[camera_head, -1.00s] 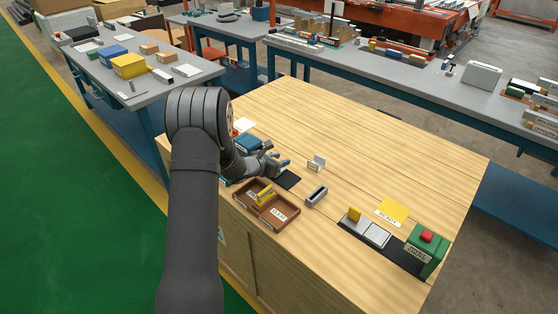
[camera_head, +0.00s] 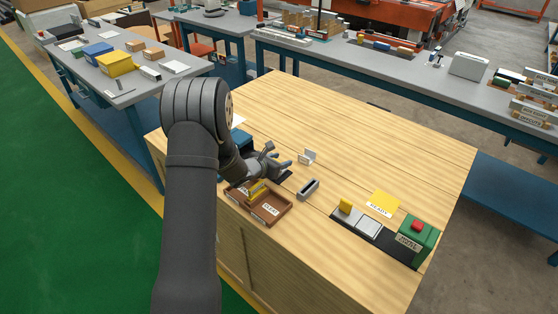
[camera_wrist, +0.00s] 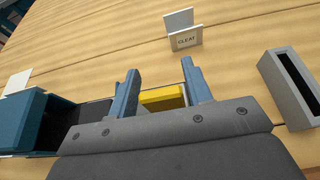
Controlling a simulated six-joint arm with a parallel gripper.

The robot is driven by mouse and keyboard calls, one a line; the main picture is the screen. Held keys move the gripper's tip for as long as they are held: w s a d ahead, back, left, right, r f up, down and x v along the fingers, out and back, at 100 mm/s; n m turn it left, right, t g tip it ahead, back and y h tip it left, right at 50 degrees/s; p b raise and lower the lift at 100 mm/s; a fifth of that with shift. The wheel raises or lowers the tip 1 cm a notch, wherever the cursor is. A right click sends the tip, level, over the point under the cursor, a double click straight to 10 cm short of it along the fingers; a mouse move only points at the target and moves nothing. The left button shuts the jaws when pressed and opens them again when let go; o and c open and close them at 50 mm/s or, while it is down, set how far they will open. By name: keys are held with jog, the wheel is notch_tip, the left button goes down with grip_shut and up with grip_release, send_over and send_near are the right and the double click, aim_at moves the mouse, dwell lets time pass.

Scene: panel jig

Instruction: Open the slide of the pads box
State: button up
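A blue box (camera_head: 240,138), which I take for the pads box, stands at the back left of the wooden table, partly hidden behind my arm. In the wrist view, the blue box (camera_wrist: 24,118) is at the left edge, with a dark part beside it; I cannot tell how far its slide is out. My gripper (camera_head: 280,158) is low over the table, to the right of the box. In the wrist view, its two blue fingers (camera_wrist: 160,88) are spread apart. A yellow piece with a pale edge (camera_wrist: 162,98) shows between them; I cannot tell whether they touch it.
A white CLEAT sign (camera_wrist: 185,38) stands beyond the fingers. A grey slotted holder (camera_head: 308,189) stands to the right. A brown tray (camera_head: 270,216) with yellow pieces lies in front. A green box with a red button (camera_head: 416,237) is at the right. The table's far middle is clear.

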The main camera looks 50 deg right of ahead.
jog(key=v, duration=1.7)
jog(key=shift+a, duration=0.3)
jog(key=x, duration=1.7)
jog(key=shift+r, duration=0.1)
jog(key=shift+d, duration=0.35)
jog(key=shift+w, duration=0.1)
jog(key=shift+a, duration=0.1)
jog(key=v, duration=1.7)
jog(key=shift+a, duration=0.25)
